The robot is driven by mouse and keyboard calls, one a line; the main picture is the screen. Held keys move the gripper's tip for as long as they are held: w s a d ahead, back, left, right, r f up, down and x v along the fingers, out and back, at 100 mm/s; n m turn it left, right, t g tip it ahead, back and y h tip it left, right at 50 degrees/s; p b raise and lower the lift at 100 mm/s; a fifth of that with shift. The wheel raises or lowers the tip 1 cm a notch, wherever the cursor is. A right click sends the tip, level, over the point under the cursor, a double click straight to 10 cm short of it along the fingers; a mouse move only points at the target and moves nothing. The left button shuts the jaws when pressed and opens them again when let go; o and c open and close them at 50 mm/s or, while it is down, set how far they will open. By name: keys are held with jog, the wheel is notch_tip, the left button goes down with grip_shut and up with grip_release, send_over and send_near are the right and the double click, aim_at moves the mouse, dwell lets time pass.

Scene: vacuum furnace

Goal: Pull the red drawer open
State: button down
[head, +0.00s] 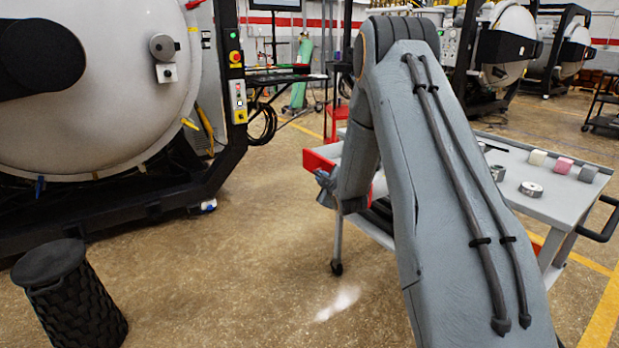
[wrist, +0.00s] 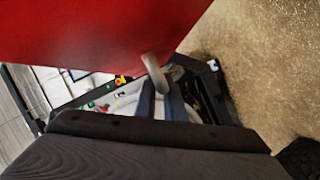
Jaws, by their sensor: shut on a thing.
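The red drawer (head: 318,161) shows at the left end of the grey cart, partly behind my arm. In the wrist view its red front (wrist: 90,32) fills the upper left, with a pale grey handle (wrist: 154,72) standing out from it. My gripper (wrist: 161,92) is shut on this handle, its two bluish fingers on either side. In the head view my gripper (head: 326,188) is small and low beside the red front. My arm hides most of the drawer and its sides, so I cannot tell how far it stands out.
The grey cart top (head: 548,190) at right carries metal rings and small blocks. A black ribbed bin (head: 72,295) stands at front left. The large furnace (head: 95,95) fills the left. Open floor (head: 240,240) lies between furnace and cart.

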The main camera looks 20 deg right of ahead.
jog(key=shift+s+f, duration=0.2)
jog(key=shift+s, duration=0.05)
jog(key=shift+a, duration=0.1)
jog(key=c, duration=2.1)
grip_release()
jog(key=shift+r, duration=0.1)
jog(key=v, duration=0.7)
jog(key=shift+s+a+r, duration=0.1)
jog(key=shift+s+r, duration=0.05)
jog(key=shift+s, duration=0.2)
